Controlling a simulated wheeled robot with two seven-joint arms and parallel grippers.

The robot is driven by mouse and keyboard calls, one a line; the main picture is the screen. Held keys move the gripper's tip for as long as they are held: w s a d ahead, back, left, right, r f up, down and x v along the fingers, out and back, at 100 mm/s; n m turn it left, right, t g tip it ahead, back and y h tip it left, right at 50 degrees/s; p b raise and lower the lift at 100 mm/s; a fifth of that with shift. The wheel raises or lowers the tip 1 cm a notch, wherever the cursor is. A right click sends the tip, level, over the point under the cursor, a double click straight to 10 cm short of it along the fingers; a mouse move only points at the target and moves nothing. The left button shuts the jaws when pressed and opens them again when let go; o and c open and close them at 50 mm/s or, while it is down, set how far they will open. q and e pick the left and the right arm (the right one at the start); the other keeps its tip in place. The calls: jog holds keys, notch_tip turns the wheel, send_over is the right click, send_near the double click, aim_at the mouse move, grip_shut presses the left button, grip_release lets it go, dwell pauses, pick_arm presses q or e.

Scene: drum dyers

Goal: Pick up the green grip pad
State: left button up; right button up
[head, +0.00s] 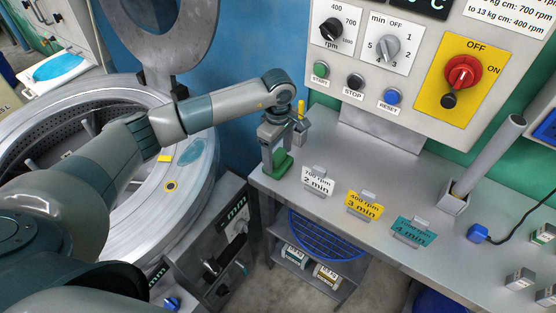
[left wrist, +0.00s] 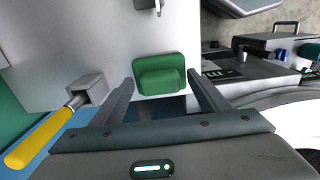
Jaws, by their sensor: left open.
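The green grip pad (head: 283,163) lies on the left end of the grey metal table (head: 330,150), near its edge. In the left wrist view the green grip pad (left wrist: 160,74) is a rounded block with a raised bar, just beyond and between my fingertips. My left gripper (head: 272,150) points down over the pad, and its fingers hide part of it in the head view. In the left wrist view my left gripper (left wrist: 160,84) is open, with nothing between its fingers. My right gripper is not in view.
A yellow-handled tool (left wrist: 40,138) stands in a metal holder (left wrist: 87,88) close beside the gripper. White, yellow (head: 363,204) and teal cards (head: 414,231) stand along the table. The control panel (head: 400,70) rises behind, and an open drum machine (head: 190,190) is at left.

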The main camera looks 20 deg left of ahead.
aim_at(278, 153)
pick_arm(q)
jog(key=shift+c, duration=0.4)
jog(key=c, duration=1.1)
jog(key=shift+o, duration=0.2)
jog(key=shift+r+b, duration=0.3)
jog(key=shift+r, duration=0.25)
notch_tip(278, 153, up, 7)
jog(key=b, duration=0.3)
jog(key=shift+r, duration=1)
